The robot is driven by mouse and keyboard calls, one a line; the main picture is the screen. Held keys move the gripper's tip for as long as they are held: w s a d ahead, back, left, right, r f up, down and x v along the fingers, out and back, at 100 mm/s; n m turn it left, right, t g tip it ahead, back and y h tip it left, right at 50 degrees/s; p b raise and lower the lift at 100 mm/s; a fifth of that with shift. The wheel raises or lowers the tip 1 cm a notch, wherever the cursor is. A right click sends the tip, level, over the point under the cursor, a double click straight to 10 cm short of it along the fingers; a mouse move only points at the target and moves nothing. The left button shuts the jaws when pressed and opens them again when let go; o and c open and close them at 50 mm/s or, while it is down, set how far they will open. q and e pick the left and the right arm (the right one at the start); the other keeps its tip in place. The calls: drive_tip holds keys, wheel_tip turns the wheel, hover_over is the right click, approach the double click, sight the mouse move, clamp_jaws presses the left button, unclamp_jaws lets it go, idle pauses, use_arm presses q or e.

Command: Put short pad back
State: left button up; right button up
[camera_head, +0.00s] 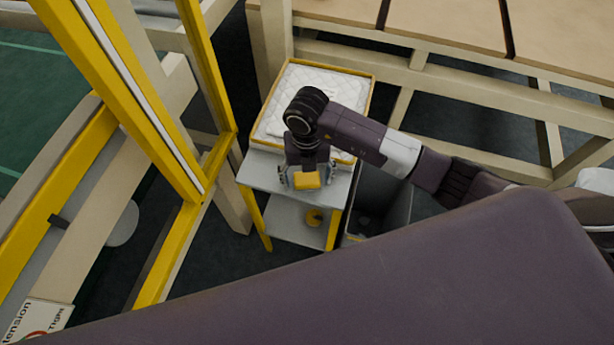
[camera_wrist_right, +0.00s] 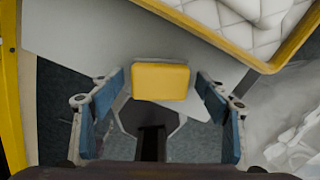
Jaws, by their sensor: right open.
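White quilted padding (camera_head: 312,88) lies in a yellow-rimmed tray (camera_head: 372,92) on a small grey cart; I cannot tell whether a short pad is among it. The padding also shows at the top right of the right wrist view (camera_wrist_right: 240,22). My right gripper (camera_head: 306,184) points down at the cart's front edge, in front of the tray. Its blue-padded fingers (camera_wrist_right: 162,95) are spread. A small yellow block (camera_wrist_right: 160,82) shows between them, with visible gaps on both sides. The block also shows in the head view (camera_head: 307,180). My left gripper is not in view.
A grey bin (camera_head: 385,212) stands right of the cart. A yellow frame (camera_head: 120,90) rises close on the left. A wooden-topped table (camera_head: 440,20) stands behind.

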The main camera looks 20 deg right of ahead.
sight(307, 178)
drive_tip(key=shift+r, duration=0.3)
wheel_tip(307, 178, up, 12)
drive_tip(key=b, duration=0.1)
drive_tip(key=shift+f, duration=0.15)
idle(0.4)
